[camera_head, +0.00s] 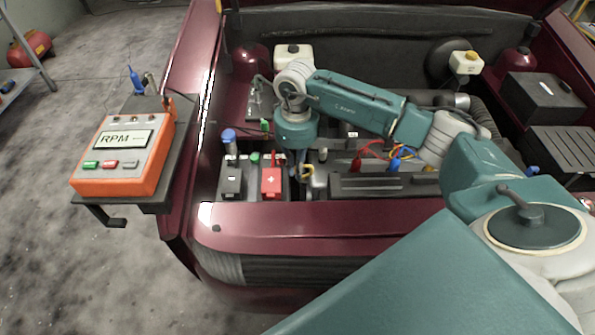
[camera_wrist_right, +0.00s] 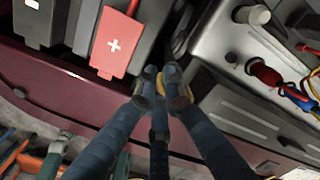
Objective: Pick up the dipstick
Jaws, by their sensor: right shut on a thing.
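The dipstick (camera_head: 307,171) shows a yellow ring handle in the engine bay, just right of the red battery cover. In the right wrist view its yellow handle (camera_wrist_right: 183,97) shows between and beside my fingertips, partly hidden by them. My right gripper (camera_head: 296,166) reaches down from above at the front of the bay. In the right wrist view its fingers (camera_wrist_right: 163,88) are closed together at the yellow handle. The rest of the dipstick is hidden. My left gripper is not in view.
The red battery cover (camera_head: 271,182) and black cover (camera_head: 231,181) stand close on the left. Red and blue wired connectors (camera_head: 395,163) lie to the right. An orange RPM meter (camera_head: 125,150) rests on a side shelf. The car's front edge (camera_head: 330,222) runs close in front.

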